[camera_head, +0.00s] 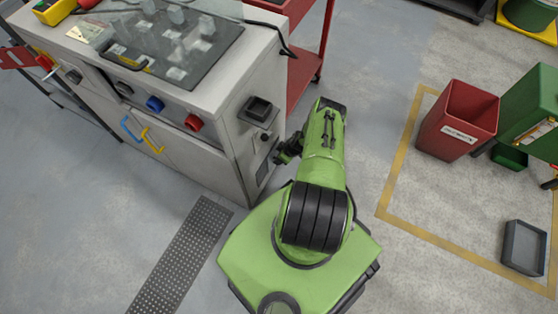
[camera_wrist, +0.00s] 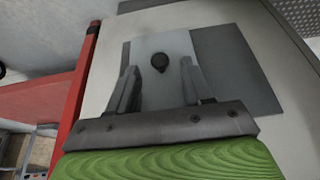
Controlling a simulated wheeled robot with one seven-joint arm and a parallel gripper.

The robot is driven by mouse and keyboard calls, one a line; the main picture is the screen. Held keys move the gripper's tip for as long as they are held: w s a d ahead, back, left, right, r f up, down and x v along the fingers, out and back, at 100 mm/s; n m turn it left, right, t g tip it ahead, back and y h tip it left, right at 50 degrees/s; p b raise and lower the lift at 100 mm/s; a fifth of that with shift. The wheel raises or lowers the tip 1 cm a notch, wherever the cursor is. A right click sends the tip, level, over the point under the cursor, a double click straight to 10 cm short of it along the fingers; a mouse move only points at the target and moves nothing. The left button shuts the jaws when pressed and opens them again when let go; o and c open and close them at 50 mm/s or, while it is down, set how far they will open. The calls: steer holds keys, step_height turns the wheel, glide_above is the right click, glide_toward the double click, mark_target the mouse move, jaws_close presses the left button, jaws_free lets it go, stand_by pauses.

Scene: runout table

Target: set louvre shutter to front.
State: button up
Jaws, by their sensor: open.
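The louvre shutter appears to be the light grey plate with a dark round knob (camera_wrist: 160,62) in the wrist view. It lies against a darker grey panel (camera_wrist: 235,70) on the cabinet's side. In the head view this side panel (camera_head: 264,170) is narrow and partly hidden by my gripper, and I cannot tell the shutter's position there. My gripper (camera_head: 280,156) is at the cabinet's right side. In the wrist view my gripper (camera_wrist: 158,78) is open, its two fingers pointing at the plate, with the knob showing between them. I cannot tell whether they touch the plate.
The grey cabinet (camera_head: 215,150) carries a control panel on top and blue and red knobs in front. A dark box (camera_head: 258,109) juts from its side above my gripper. A red cart (camera_head: 308,60) stands behind. A red bin (camera_head: 458,120) is at right; floor between is clear.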

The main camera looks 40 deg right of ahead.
steer(key=x, duration=0.2)
steer(key=shift+w+f+b, duration=0.15)
steer(key=shift+f+b, duration=0.05)
steer(key=shift+b, duration=0.15)
jaws_close()
